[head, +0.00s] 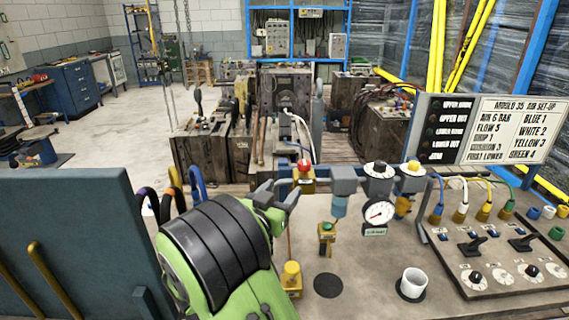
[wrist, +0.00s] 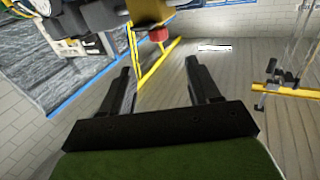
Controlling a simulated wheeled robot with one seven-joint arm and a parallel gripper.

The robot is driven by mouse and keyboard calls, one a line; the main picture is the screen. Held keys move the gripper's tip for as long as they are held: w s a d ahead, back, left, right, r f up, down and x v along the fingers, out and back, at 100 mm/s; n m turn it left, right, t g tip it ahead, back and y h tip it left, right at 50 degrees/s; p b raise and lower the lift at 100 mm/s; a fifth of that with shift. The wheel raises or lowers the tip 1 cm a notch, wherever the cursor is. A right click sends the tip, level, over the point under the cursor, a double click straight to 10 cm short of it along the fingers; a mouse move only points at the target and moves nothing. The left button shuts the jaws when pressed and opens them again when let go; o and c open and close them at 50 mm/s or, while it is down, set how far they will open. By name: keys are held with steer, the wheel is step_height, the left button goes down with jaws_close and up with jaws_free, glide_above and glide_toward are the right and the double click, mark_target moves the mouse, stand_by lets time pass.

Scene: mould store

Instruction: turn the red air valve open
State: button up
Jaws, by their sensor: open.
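The way the valve is turned cannot be read.
A pressure gauge (head: 379,214), a black-and-white dial (head: 379,170) and a yellow-topped valve (head: 413,167) stand to the right. A white cup (head: 413,283) and a switch panel (head: 490,262) are on the bench. A yellow-capped fitting (head: 291,278) stands near my arm. Hoses curve at the left.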

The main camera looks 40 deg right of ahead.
mark_target(302, 166)
steer(key=p+x, duration=0.4)
steer(key=x, duration=0.9)
steer(key=shift+d+r, duration=0.15)
steer(key=shift+d, duration=0.25)
steer(key=shift+w+d, duration=0.25)
steer(key=shift+d, duration=0.2)
steer(key=c, duration=0.9)
steer(key=shift+c, duration=0.2)
